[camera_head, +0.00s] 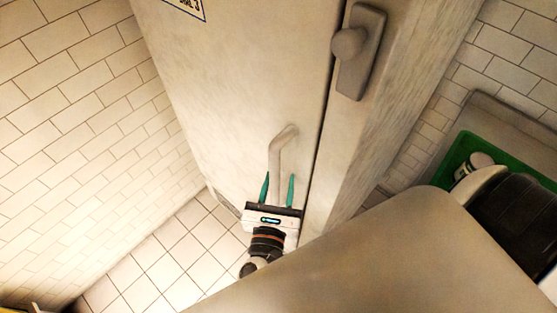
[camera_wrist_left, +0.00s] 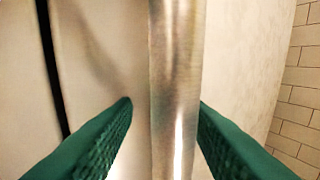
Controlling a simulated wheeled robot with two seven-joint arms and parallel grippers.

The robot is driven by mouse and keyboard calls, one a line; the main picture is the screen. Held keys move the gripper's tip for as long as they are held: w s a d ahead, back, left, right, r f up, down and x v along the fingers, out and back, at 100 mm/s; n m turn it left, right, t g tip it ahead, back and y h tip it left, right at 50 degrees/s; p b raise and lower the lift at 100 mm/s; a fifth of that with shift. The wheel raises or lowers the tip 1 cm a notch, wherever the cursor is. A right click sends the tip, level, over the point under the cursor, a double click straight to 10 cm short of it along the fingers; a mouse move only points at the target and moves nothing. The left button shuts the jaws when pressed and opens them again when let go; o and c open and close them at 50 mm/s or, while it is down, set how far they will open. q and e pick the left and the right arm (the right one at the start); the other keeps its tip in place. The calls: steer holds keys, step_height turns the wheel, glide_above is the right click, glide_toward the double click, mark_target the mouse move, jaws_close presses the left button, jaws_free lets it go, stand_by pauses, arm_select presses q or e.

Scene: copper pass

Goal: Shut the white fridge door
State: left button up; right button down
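The white fridge door (camera_head: 225,90) fills the upper middle of the head view, with a narrow dark gap along its right edge. Its bent metal handle (camera_head: 278,150) stands low on the door near that edge. My left gripper (camera_head: 278,176) is at the lower part of the handle, its green fingers open. In the left wrist view, the handle bar (camera_wrist_left: 177,80) runs upright between the two fingers. The left finger is apart from the bar; the right finger is close to it, and I cannot tell if it touches. My right gripper is not in view.
A latch with a round knob (camera_head: 350,42) sits on the frame right of the door. White brick tiles (camera_head: 75,130) cover the left wall, above a tiled floor (camera_head: 165,260). A green tray-like surface (camera_head: 445,172) shows at the right.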

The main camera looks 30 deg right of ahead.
arm_select(q)
steer(key=b+v, duration=0.3)
steer(key=v, duration=0.9)
